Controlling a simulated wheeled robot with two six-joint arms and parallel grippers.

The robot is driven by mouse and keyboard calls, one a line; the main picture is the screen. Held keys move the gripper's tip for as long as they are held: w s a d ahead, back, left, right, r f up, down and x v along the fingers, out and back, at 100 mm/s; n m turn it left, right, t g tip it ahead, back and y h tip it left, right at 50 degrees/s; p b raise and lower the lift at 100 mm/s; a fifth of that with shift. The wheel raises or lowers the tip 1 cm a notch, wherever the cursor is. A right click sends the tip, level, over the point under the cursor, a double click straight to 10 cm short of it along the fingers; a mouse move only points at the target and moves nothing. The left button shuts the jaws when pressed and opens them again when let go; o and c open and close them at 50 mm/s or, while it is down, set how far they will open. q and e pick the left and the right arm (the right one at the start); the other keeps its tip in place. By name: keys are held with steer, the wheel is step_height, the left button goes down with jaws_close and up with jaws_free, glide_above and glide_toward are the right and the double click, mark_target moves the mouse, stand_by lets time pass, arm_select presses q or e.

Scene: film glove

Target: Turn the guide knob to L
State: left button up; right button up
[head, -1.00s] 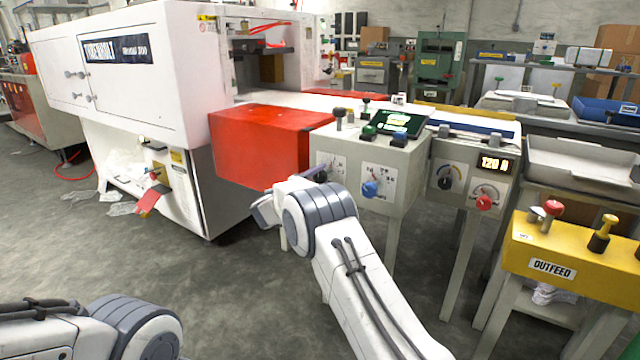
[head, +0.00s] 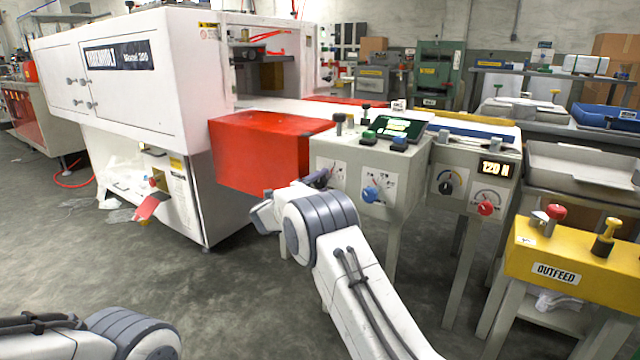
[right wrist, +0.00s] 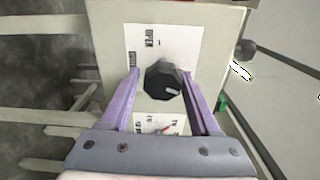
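In the right wrist view a black knob (right wrist: 160,82) with a short pale pointer mark sits on a white label plate (right wrist: 185,45); the plate's small lettering is too blurred to read. The mark points toward the lower right of that picture. The two purple fingers of my right gripper (right wrist: 162,80) stand on either side of the knob, with a thin gap showing at the left finger.
A blue knob (head: 370,194) is just right of my right gripper on the same box. A black knob (head: 446,188) and a red knob (head: 485,208) are on the panel beyond. A red cover (head: 262,150) is close on the left. A yellow outfeed box (head: 560,255) stands right.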

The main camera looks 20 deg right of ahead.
steer(key=shift+o, duration=0.6)
steer(key=shift+r, duration=0.1)
steer(key=shift+s+a, duration=0.1)
steer(key=shift+a, duration=0.15)
steer(key=p+v, duration=0.3)
steer(key=v, duration=0.7)
